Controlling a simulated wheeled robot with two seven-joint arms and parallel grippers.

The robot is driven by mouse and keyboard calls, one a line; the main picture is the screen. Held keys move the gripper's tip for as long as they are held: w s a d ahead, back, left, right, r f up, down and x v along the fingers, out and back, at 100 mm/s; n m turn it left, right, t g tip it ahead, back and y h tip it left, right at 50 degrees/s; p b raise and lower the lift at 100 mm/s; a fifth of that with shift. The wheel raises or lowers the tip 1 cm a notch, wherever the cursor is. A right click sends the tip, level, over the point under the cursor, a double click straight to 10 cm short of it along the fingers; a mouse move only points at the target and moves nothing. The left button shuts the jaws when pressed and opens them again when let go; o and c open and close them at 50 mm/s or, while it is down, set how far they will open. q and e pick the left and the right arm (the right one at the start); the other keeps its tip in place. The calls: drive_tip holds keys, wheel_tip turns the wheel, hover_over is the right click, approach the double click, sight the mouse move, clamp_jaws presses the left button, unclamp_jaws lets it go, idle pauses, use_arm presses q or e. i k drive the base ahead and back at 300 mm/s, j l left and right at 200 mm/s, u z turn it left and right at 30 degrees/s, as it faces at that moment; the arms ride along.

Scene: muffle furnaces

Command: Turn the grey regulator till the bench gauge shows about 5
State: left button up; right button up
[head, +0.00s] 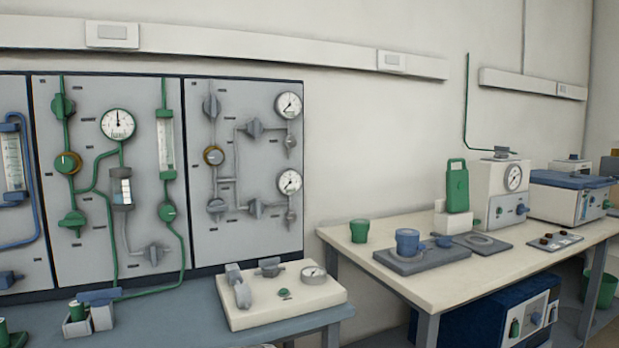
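Neither of my grippers is in view, and nothing covers the regulator or this gauge.
Two dials, an upper gauge (289,105) and a lower gauge (290,181), sit on the same panel among grey valves. A green-lined panel (90,200) stands left of it. The cream board (255,314) carries grey valves. A cream table (350,243) with cups stands at right.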

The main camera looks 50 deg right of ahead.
sight(215, 157)
drive_tip(key=z, duration=1.3)
